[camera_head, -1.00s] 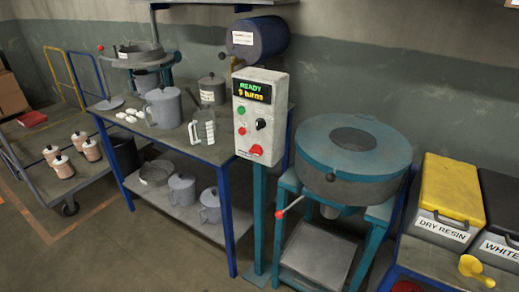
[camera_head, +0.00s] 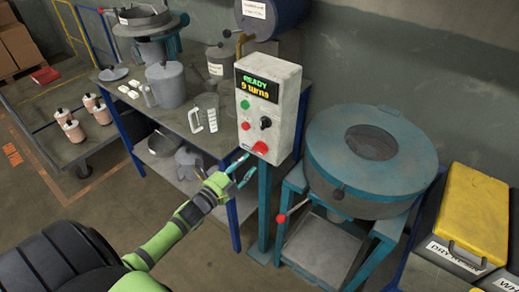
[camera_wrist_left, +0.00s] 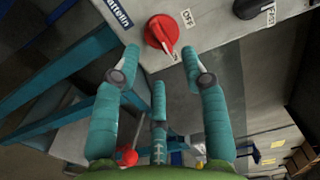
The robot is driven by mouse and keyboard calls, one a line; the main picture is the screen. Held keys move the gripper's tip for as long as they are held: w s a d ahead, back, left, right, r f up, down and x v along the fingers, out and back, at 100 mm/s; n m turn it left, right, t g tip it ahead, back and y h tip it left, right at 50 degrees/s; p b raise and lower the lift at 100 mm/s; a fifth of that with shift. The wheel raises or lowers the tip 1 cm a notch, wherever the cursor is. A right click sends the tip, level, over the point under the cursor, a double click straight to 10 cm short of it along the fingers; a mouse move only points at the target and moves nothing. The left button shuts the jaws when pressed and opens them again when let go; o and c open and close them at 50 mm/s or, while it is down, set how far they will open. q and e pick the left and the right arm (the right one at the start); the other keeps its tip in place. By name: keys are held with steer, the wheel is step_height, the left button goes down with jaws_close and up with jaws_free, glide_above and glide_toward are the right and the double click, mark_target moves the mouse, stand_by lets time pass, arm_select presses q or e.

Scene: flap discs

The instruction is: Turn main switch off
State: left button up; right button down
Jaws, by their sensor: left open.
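The main switch, a red rotary knob (camera_head: 261,147), sits at the lower right of the grey control box (camera_head: 262,122) on a teal post. In the left wrist view the red knob (camera_wrist_left: 161,32) has an "OFF" label beside it. My left gripper (camera_head: 243,165) is open and empty just below and left of the knob. In the left wrist view its fingertips (camera_wrist_left: 168,62) stand apart below the knob, which shows beyond the gap between them. I cannot tell whether a fingertip touches it. My right gripper is not in view.
The box display (camera_head: 257,86) reads "READY 9 turns". Green and red buttons and a black knob (camera_head: 265,122) are above the switch.

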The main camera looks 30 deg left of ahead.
mark_target(260, 149)
arm_select(q)
steer(key=w, duration=0.5)
steer(key=shift+w+d+p, duration=0.2)
steer(key=shift+w+p, duration=0.1)
steer(key=shift+w, duration=0.05)
jaws_close()
